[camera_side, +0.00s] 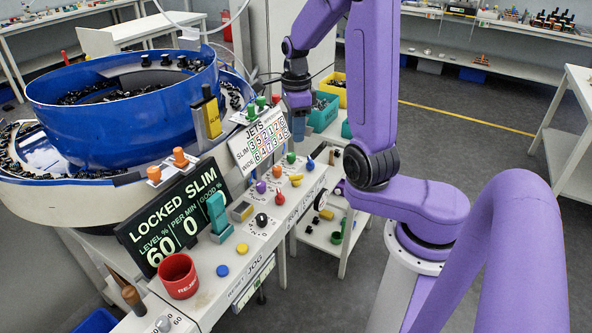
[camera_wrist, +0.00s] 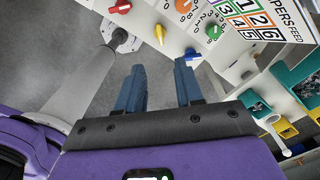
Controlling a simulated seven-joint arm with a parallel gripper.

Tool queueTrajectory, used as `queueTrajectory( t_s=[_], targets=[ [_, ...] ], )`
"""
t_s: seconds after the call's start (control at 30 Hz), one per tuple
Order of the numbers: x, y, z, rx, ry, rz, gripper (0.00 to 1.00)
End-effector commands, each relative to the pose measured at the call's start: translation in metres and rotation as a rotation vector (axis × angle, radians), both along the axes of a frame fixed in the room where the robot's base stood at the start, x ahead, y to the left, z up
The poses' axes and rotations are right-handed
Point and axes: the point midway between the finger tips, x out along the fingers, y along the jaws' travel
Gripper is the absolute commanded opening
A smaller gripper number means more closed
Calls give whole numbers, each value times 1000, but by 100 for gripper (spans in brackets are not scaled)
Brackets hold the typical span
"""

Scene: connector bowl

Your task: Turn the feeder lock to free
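My gripper (camera_side: 298,108) hangs above the back right part of the feeder's control panel. In the wrist view my gripper (camera_wrist: 160,67) has two blue fingers apart with nothing between them. Beyond the fingertips are a yellow pointer knob (camera_wrist: 160,34) and a blue pointer knob (camera_wrist: 192,55), the blue one near the right fingertip. The yellow knob (camera_side: 296,180) and blue knob (camera_side: 311,163) also show in the side view. The display (camera_side: 172,215) reads LOCKED SLIM. Lettering at the panel's front edge seems to include LOCK, but I cannot tell which knob is the feeder lock.
A red knob (camera_wrist: 120,7), an orange knob (camera_wrist: 183,6) and a green knob (camera_wrist: 212,31) are close by. The blue bowl (camera_side: 125,105), a numbered JETS board (camera_side: 262,140) and a red cup (camera_side: 178,276) crowd the panel's left.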

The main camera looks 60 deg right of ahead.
Motion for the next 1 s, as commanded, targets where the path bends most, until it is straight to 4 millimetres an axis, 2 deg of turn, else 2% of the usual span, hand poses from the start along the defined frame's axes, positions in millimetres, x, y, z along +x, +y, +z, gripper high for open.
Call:
queueTrajectory(
  t_s=[0.2,0.6,0.8,1.0],
  targets=[
    [-1,1,-43,4,6,1,36],
    [-1,1,-105,3,4,2,36],
    [-1,0,-125,1,3,2,36],
    [0,0,-134,0,0,2,36]
  ],
)
